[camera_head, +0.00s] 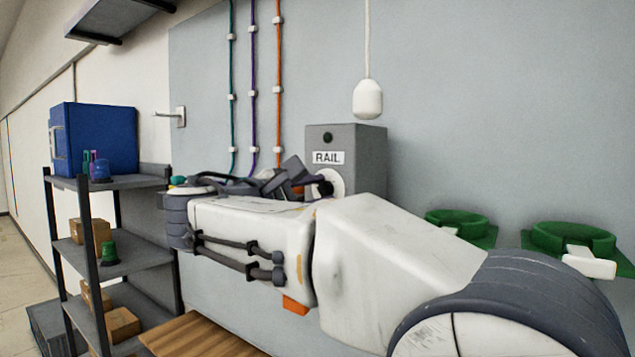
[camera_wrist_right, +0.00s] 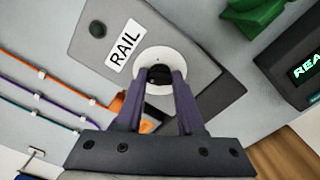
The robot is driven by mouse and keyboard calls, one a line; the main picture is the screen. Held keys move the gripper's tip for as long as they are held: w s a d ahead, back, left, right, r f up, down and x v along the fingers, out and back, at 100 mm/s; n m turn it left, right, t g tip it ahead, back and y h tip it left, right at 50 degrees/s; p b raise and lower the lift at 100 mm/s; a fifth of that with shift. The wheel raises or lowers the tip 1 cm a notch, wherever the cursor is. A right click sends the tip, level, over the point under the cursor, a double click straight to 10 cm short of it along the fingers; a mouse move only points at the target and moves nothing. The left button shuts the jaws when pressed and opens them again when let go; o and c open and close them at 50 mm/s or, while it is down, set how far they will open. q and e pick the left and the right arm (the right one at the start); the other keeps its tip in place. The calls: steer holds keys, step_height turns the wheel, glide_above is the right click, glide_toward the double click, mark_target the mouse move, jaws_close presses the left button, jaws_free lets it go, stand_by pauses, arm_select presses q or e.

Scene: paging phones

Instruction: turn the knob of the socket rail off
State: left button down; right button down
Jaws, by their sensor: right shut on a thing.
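The socket rail's grey box (camera_head: 360,150) is on the wall panel, with a RAIL label and a round dark spot above it. The box also shows in the right wrist view (camera_wrist_right: 205,45). Its knob (camera_wrist_right: 159,75) is dark and sits on a white round dial (camera_wrist_right: 164,55). My right gripper (camera_wrist_right: 160,82) is shut on the knob, its two purple-grey fingers on either side. In the head view my right gripper (camera_head: 312,188) is at the dial's left edge, and my arm hides the lower box. The knob's pointing direction is hard to tell. My left gripper is not in view.
Green, purple and orange cables (camera_head: 253,90) run down the panel left of the box. A white pull (camera_head: 368,98) hangs above it. Green round holders (camera_head: 457,222) are at the right. A shelf rack (camera_head: 115,182) with a blue box (camera_head: 105,140) stands left.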

steer(key=shift+n+p, duration=0.6)
steer(key=shift+n, duration=0.6)
steer(key=shift+f, duration=0.1)
steer(key=c, duration=0.5)
jaws_free()
steer(key=b+v, duration=0.3)
steer(key=v, duration=0.7)
steer(key=shift+s+a+b, duration=0.15)
steer(key=shift+b, duration=0.15)
